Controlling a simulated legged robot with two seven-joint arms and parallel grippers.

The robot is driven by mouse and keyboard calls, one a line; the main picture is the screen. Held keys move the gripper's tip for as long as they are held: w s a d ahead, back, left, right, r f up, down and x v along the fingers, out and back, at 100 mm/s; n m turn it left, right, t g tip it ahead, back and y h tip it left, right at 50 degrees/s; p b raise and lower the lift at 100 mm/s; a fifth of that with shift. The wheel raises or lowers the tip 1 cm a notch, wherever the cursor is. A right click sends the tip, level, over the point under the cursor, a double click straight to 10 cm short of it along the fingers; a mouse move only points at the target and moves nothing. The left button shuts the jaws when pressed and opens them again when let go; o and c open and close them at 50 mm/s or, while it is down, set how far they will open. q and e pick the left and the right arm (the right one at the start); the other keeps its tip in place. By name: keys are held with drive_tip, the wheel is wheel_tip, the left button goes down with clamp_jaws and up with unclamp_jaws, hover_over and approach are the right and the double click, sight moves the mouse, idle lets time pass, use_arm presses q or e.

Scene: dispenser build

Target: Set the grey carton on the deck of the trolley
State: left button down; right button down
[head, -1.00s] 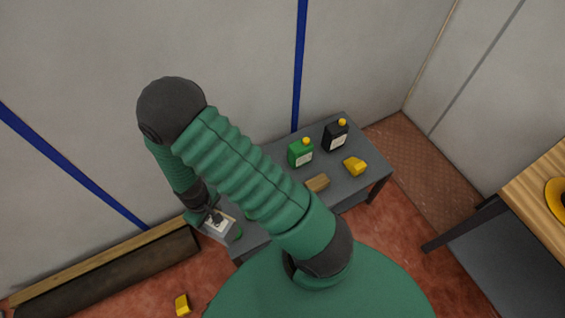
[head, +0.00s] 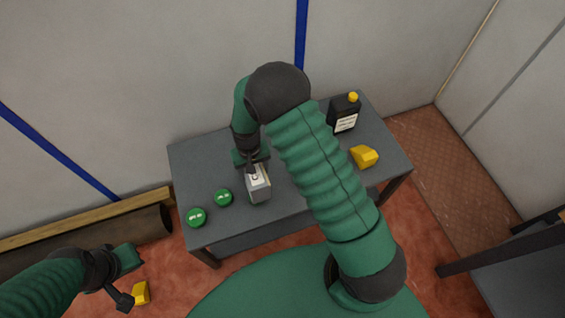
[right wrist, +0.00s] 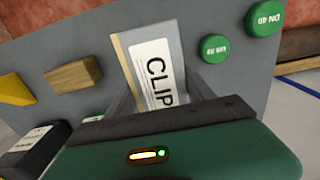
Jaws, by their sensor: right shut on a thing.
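The grey carton (head: 259,188) has a white label. My right gripper (head: 255,168) is shut on its upper end, over the front middle of the dark grey table (head: 195,155). I cannot tell whether its base touches the top. In the right wrist view the carton (right wrist: 150,65), its label reading "CLIP", sits between the two fingers of the right gripper (right wrist: 160,95). My left gripper (head: 124,296) is low at the left, apart from the table; its fingers are too unclear to read. I cannot tell whether this table is the trolley.
Two green discs (head: 196,217) lie left of the carton. A black bottle (head: 344,115) and a yellow block (head: 364,156) stand at the right. A wooden block (right wrist: 75,75) shows in the wrist view. Another yellow block (head: 142,292) is on the floor by the left gripper.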

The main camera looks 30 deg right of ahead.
drive_tip(key=d+f+b, duration=0.1)
drive_tip(key=d, duration=0.2)
drive_tip(key=d+f+b, duration=0.1)
drive_tip(key=d+f, duration=0.1)
drive_tip(key=d, duration=0.1)
drive_tip(key=d+f+b, duration=0.1)
drive_tip(key=d, duration=0.3)
drive_tip(key=shift+w+f+b, duration=0.15)
drive_tip(key=shift+f+b, duration=0.15)
drive_tip(key=shift+f, duration=0.05)
drive_tip(key=shift+r, duration=0.1)
drive_tip(key=shift+c, duration=1.9)
unclamp_jaws()
